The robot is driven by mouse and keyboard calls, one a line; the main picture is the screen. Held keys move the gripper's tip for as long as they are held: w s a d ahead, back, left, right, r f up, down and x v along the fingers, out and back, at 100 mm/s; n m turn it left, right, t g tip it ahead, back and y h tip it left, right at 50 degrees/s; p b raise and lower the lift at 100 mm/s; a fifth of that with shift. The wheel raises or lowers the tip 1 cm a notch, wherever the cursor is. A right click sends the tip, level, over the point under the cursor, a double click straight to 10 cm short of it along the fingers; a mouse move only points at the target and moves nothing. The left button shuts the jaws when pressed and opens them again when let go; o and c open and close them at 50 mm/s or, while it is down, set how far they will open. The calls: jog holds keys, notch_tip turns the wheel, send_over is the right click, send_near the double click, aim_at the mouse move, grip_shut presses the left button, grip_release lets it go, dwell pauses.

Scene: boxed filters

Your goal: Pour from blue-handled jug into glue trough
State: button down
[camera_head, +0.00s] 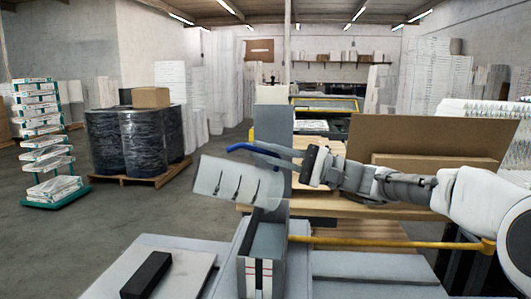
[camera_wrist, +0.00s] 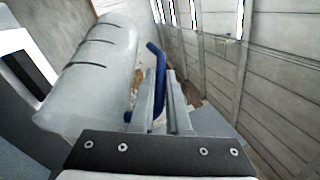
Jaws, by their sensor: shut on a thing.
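The jug (camera_head: 222,184), whitish and translucent with dark marks on its side, is held tilted well over, nearly on its side. Its blue handle (camera_head: 262,153) is at its upper right. My gripper (camera_head: 288,163) is shut on this handle; the wrist view also shows the handle (camera_wrist: 158,75) between the fingers (camera_wrist: 163,105), with the jug (camera_wrist: 95,75) to the left. A narrow, open-topped grey container (camera_head: 267,240), apparently the glue trough, stands below the jug's lower right end. No stream of liquid is clear to me, and the trough's contents are hard to tell.
A black block (camera_head: 147,274) lies on a light board at front left. A yellow bar (camera_head: 390,242) runs behind the worktop on the right. A large brown cardboard panel (camera_head: 435,136) stands behind my arm. Wrapped drums (camera_head: 137,140) stand on a pallet far left.

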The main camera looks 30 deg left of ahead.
jog(key=shift+w+d+y, duration=0.2)
jog(key=shift+d+y, duration=0.05)
jog(key=shift+y, duration=0.05)
jog(key=shift+w+d+m+b, duration=0.2)
jog(key=shift+d+m+b, duration=0.1)
jog(key=shift+b, duration=0.1)
jog(key=shift+w+d+f+m+y, duration=0.1)
jog(key=shift+w+d+m+y, duration=0.2)
jog(key=shift+y, duration=0.2)
dwell(0.7)
jog(key=shift+w+d+b, duration=0.15)
jog(key=shift+b, duration=0.25)
dwell(3.6)
jog(key=shift+s+a+r+n+h+p, duration=0.2)
jog(key=shift+s+a+n+h+p, duration=0.35)
jog(key=shift+s+a+p, duration=0.25)
jog(key=shift+a+f+h, duration=0.1)
jog(key=shift+a+h, duration=0.1)
jog(key=shift+h, duration=0.05)
